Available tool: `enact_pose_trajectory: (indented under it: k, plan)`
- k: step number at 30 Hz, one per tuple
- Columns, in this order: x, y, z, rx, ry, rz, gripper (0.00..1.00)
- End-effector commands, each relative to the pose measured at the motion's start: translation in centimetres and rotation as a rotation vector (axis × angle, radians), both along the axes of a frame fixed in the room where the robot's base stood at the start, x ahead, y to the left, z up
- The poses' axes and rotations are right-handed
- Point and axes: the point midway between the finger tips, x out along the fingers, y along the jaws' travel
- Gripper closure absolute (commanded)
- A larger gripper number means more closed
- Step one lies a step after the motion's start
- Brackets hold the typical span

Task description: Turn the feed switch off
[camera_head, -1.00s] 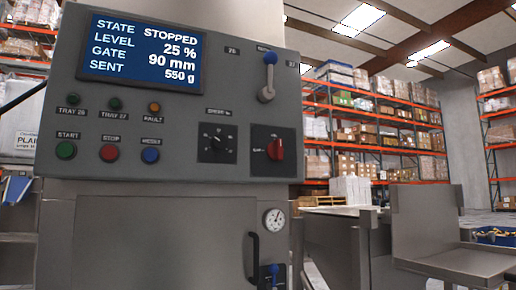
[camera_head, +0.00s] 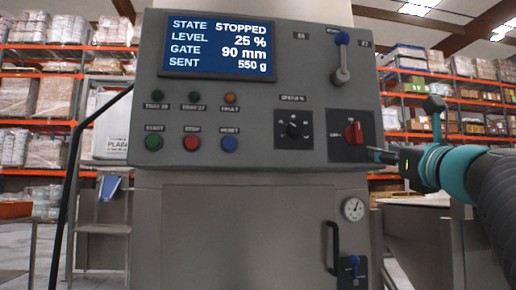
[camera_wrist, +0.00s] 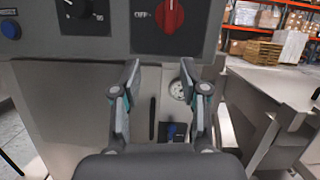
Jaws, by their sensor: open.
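The feed switch is a red rotary knob (camera_head: 353,133) on a black plate at the right of the grey control panel (camera_head: 250,165). In the wrist view the red knob (camera_wrist: 170,14) stands about upright, with an "OFF" mark to its left, and its top is cut off. My gripper (camera_head: 380,155) is just right of and below the knob in the head view. In the wrist view my gripper (camera_wrist: 168,80) has its two fingers apart, empty, below the knob and not touching it. The panel screen (camera_head: 222,45) reads STOPPED, 25 %, 90 mm, 550 g.
A black speed dial (camera_head: 294,130) is left of the knob. Green, red and blue buttons (camera_head: 191,142) sit farther left. A blue-topped lever (camera_head: 342,55) is above the knob. Below are a round gauge (camera_head: 353,209) and a door handle (camera_head: 333,247).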

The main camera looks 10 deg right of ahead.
Motion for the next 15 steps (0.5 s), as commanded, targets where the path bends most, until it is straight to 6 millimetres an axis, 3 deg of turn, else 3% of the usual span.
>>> enact_pose_trajectory:
  k: [3, 7, 15]
  plan:
    - [-1.1, -0.9, 2.6, 0.077, -0.068, 0.01, 0.56]
    - [-1.0, -1.1, 3.6, 0.107, -0.091, 0.017, 0.56]
    - [2.6, -0.9, 5.2, 0.107, -0.089, 0.021, 0.56]
